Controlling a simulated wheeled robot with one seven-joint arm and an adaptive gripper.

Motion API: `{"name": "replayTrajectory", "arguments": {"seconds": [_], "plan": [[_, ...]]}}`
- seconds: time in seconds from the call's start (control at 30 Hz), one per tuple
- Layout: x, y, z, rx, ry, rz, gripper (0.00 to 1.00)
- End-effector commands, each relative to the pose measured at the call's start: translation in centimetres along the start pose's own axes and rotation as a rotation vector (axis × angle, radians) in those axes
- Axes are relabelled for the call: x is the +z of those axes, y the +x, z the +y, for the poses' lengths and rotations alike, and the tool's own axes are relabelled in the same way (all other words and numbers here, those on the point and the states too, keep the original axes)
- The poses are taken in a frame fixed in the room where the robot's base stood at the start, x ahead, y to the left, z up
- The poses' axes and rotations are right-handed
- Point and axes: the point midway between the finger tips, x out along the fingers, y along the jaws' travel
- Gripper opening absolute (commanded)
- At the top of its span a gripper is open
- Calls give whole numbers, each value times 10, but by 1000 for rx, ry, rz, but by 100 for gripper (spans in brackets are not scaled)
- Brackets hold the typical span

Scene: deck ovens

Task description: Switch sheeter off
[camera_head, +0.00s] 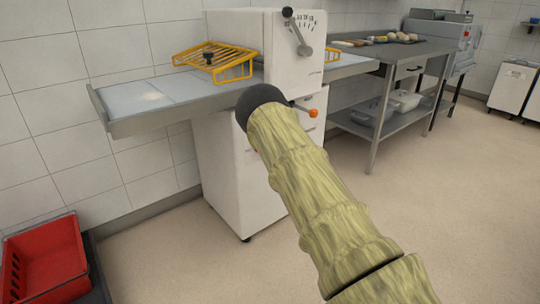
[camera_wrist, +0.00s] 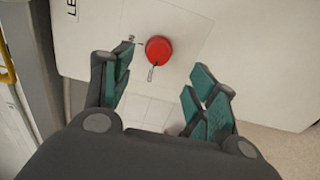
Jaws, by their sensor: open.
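The sheeter (camera_head: 230,160) is a white machine with flat grey wings on both sides and yellow wire guards. Its front has a grey lever (camera_head: 297,32) beside a dial scale and a small orange-red ball (camera_head: 313,113) lower down. In the wrist view, a round red knob (camera_wrist: 158,49) sits on a white panel (camera_wrist: 105,35), with small dark marks beside and below it. My gripper (camera_wrist: 163,66) is open, its green-padded fingers on either side below the knob. The knob appears between the fingertips, with no visible contact. My arm hides part of the sheeter's front in the head view.
The left wing (camera_head: 160,99) juts out over the floor. A yellow guard (camera_head: 215,62) stands on it. A red crate (camera_head: 45,262) lies at lower left. A steel table (camera_head: 400,52) with food items stands behind right. The floor at right is clear.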

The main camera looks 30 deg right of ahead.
Motion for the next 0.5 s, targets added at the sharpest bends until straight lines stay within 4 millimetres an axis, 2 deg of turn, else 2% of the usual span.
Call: {"name": "replayTrajectory", "arguments": {"seconds": [0.2,0.5], "plan": [[1,-24,0,-1,0,-1,58],[0,-31,0,0,0,0,58]]}}
